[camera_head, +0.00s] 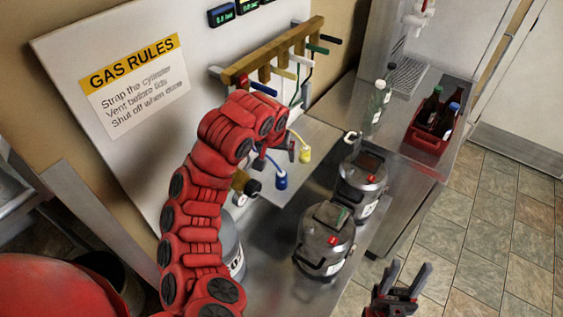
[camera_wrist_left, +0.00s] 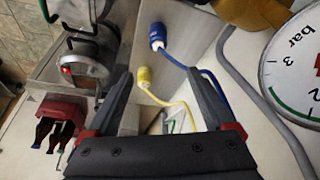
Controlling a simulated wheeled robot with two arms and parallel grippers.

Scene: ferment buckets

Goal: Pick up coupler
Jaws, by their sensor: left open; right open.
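The task does not say which one. My right gripper (camera_head: 409,268) is open and empty at the lower right, away from the couplers.
Metal kegs (camera_head: 325,240) (camera_head: 362,182) stand on the steel bench below the couplers. A red crate (camera_head: 427,143) holds bottles at right. A pressure gauge (camera_wrist_left: 292,68) is beside the left gripper.

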